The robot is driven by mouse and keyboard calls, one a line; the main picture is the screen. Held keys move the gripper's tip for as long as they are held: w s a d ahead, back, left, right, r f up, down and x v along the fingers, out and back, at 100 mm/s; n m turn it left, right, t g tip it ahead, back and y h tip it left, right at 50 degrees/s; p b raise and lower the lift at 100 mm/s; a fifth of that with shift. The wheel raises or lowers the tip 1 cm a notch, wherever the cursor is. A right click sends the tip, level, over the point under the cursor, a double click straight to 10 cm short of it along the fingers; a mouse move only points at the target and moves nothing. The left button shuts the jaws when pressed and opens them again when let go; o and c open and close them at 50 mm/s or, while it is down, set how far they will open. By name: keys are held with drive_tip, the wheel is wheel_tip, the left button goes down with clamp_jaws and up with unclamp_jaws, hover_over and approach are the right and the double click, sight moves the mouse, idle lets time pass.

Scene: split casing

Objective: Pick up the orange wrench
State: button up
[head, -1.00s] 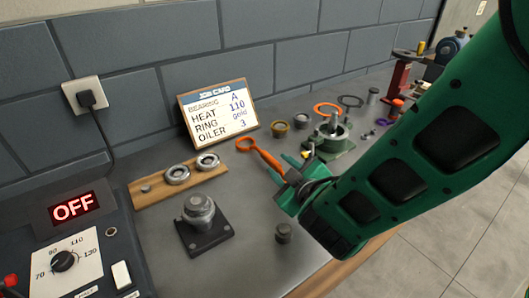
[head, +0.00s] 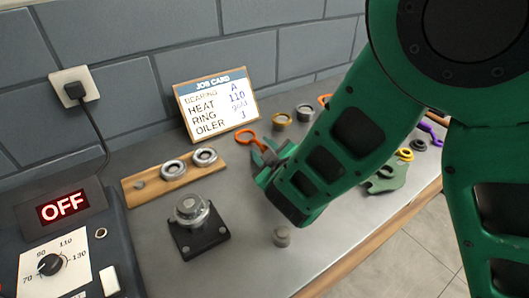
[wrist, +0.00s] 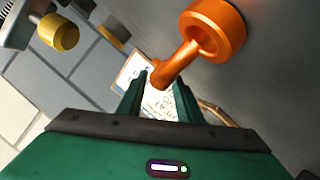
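The orange wrench (head: 247,137) lies on the grey bench in front of the job card, its ring end toward the card. My gripper (head: 268,157) is at the other end of it and hides part of the handle in the head view. In the wrist view the wrench's ring end (wrist: 213,30) is large, and its shaft runs down toward the space between my two fingertips (wrist: 160,82). The fingers stand apart, one on each side of the shaft end. I cannot tell whether either touches it.
The job card (head: 216,102) leans on the wall. A wooden board (head: 150,189) with two bearings, a black-based shaft stand (head: 198,238) and a small grey cylinder (head: 282,237) are nearby. Rings lie behind my arm. The heater box (head: 62,238) reads OFF.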

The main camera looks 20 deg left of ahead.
drive_tip(key=shift+w+a+f, duration=0.1)
drive_tip(key=shift+w+f, duration=0.1)
drive_tip(key=shift+w, duration=0.35)
drive_tip(key=shift+c, duration=0.5)
clamp_jaws()
drive_tip(key=shift+r, duration=0.1)
